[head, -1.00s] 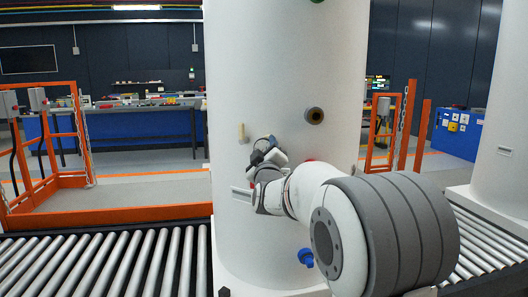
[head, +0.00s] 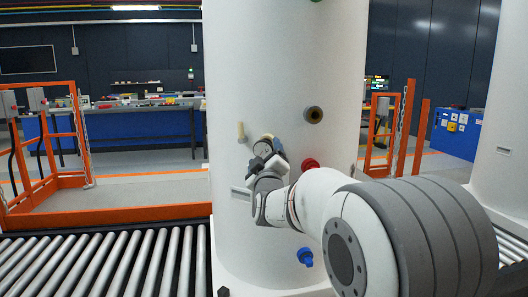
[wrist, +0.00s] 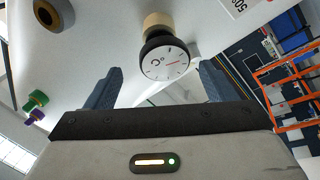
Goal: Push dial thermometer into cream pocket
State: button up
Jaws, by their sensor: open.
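The dial thermometer (wrist: 165,62) shows in the wrist view as a white round face marked °C with a dark rim. The cream pocket (wrist: 157,22) is the short cream boss on the tank directly behind it. The dial lines up with the boss; how deep its stem sits is hidden. My gripper (wrist: 161,70) is open, with one finger on each side of the dial and visible gaps between. In the head view, my gripper (head: 266,158) is close to the white tank wall and mostly covers the thermometer.
Orange rails (head: 110,214) stand behind.

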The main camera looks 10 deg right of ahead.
jog(key=v, duration=0.4)
jog(key=s+f+m+g+y+p, duration=0.1)
jog(key=s+g+p, duration=0.4)
jog(key=s, duration=0.6)
jog(key=s+f+m+g+y+p, duration=0.1)
jog(key=s+f+m+g+p, duration=0.3)
jog(key=s+g, duration=0.3)
jog(key=s+f+m+g+y+p, duration=0.1)
jog(key=s+f+g+p, duration=0.3)
jog(key=s, duration=1.2)
jog(key=shift+a+f+m+g+p, duration=0.3)
jog(key=shift+m+g+p, duration=0.6)
jog(key=shift+g, duration=0.3)
